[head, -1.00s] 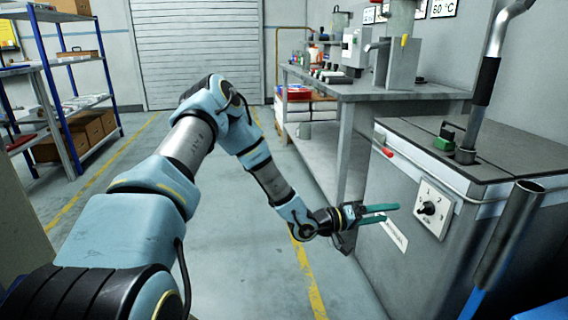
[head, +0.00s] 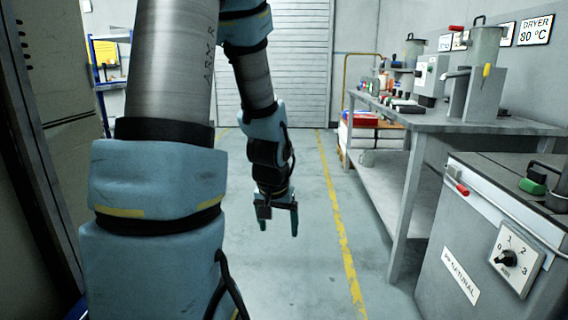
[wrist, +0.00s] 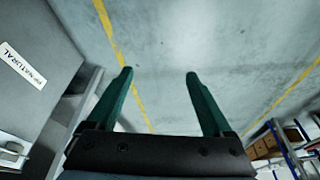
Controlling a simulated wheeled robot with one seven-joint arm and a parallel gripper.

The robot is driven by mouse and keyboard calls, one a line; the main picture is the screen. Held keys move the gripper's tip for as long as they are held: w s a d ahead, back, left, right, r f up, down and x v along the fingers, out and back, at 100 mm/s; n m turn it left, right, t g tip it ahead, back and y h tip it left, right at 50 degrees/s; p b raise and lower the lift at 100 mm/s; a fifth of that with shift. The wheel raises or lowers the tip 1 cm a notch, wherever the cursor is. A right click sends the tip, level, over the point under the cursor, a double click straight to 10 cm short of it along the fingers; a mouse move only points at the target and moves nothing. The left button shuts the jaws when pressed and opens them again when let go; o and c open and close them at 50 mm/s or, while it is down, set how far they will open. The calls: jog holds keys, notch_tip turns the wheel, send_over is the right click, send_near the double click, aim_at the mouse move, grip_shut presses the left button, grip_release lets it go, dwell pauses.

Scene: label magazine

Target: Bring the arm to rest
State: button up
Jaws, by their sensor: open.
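My gripper (head: 279,226) hangs below my arm in the middle of the head view, fingers pointing down above the bare floor. In the wrist view its two green fingers (wrist: 160,78) stand apart with only grey floor between them. It is open and empty. It touches nothing that I can see.
A grey machine (head: 440,255) with a rotary dial (head: 507,258) and a "PP NATURAL" label stands at the right. Behind it is a grey workbench (head: 440,120) with equipment. Blue shelving (head: 105,90) is at the back left. The floor (head: 320,260) around my gripper is clear.

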jog(key=s+a+r+n+g, duration=0.2)
jog(key=s+a+r, duration=0.25)
jog(key=s, duration=0.45)
notch_tip(320, 180, up, 25)
jog(key=p, duration=2.6)
jog(key=shift+w+a+r+y, duration=0.15)
jog(key=shift+w+a+y, duration=0.15)
jog(key=shift+a, duration=0.1)
